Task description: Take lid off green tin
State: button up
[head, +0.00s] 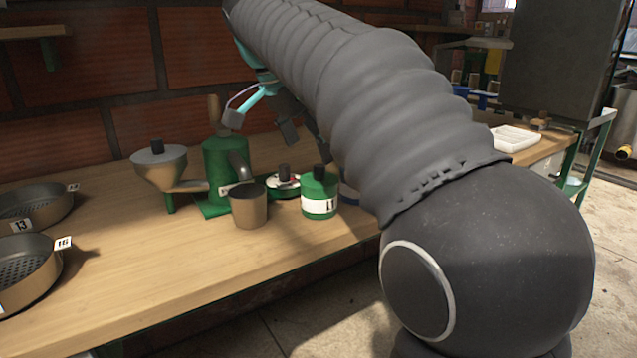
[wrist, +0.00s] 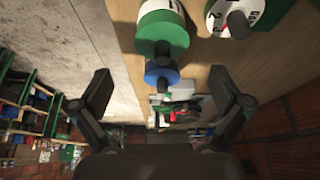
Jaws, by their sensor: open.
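The green tin (head: 319,203) stands upright on the wooden bench in the head view. It has a white label, and its green lid (head: 319,178) with a black knob is on it. The tin (wrist: 160,12) also shows at the top of the wrist view, with the lid (wrist: 162,32) facing my camera. My gripper (wrist: 160,88) is open and empty, its two fingers spread wide. It is above the bench, apart from the tin. The tin lies beyond the fingertips in the wrist view. My arm hides part of the bench to the right in the head view.
A blue-lidded container (wrist: 162,73) is close to the tin. A white dial-like top with a black knob (head: 284,180), a brown cup (head: 248,207) and a green pulper (head: 221,165) stand to the left. Sieves (head: 30,265) lie farther left. Bench front is clear.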

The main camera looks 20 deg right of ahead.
aim_at(318, 166)
jog(key=shift+b+x, duration=0.45)
jog(key=shift+x, duration=2.15)
jog(key=shift+w+d, duration=0.15)
jog(key=shift+w, duration=0.05)
jog(key=c, duration=0.9)
